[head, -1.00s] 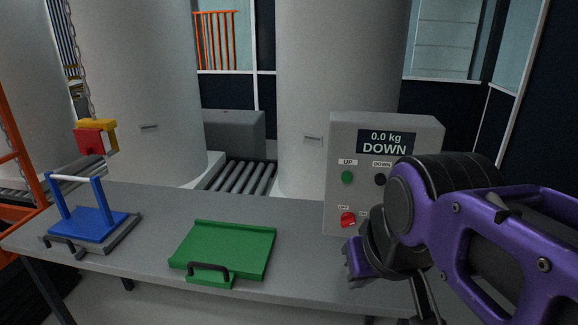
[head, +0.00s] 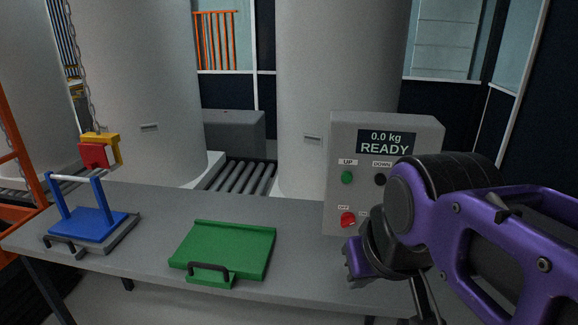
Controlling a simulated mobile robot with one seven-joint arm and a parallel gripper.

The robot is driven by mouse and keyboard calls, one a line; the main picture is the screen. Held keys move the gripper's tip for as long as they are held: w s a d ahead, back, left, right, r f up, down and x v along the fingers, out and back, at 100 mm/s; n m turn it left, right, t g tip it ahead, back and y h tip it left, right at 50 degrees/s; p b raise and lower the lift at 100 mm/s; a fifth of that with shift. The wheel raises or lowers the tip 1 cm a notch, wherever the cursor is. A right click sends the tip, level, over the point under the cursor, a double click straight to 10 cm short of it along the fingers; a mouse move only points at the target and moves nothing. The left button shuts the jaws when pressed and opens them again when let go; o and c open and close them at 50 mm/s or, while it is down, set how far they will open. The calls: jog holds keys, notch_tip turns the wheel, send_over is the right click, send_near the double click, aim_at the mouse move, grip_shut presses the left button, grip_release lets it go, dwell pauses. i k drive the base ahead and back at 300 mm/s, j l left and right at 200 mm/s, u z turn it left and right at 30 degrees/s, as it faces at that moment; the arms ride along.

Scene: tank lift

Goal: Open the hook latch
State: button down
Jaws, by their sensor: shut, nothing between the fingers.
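The hook (head: 114,148) is a yellow block hanging from a chain at the left, above the far left end of the table. Its red latch (head: 93,156) sits on the left side of the yellow part; whether it is open is too small to tell. Below it stands the blue carrier (head: 86,221) with a white top bar on two blue posts. The hook is just above and behind the bar, seemingly apart from it. My gripper (head: 357,262) is at the right, in front of the control box, far from the hook. Its fingers are shut and empty, partly hidden by my arm.
The grey control box (head: 345,131) reads 0.0 kg READY and has a green UP button, a black DOWN button and a red switch. A green tray (head: 235,245) with a black handle lies mid-table. The grey table (head: 160,262) is otherwise clear. Rollers (head: 240,178) and big cylinders stand behind.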

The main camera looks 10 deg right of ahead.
aim_at(93, 155)
jog(key=u, duration=1.25)
jog(key=z, duration=0.35)
jog(key=i+j+z, duration=0.6)
jog(key=i+j, duration=0.1)
jog(key=j, duration=0.2)
jog(key=i+j+z, duration=0.1)
jog(key=j, duration=0.2)
jog(key=i+j+z, duration=0.1)
jog(key=j, duration=0.2)
jog(key=i+j, duration=0.15)
jog(key=j, duration=0.25)
jog(key=i+j, duration=0.2)
jog(key=j, duration=0.15)
jog(key=i+j, duration=0.15)
jog(key=j, duration=0.25)
jog(key=i+j, duration=0.15)
jog(key=j, duration=0.5)
jog(key=k+z, duration=0.05)
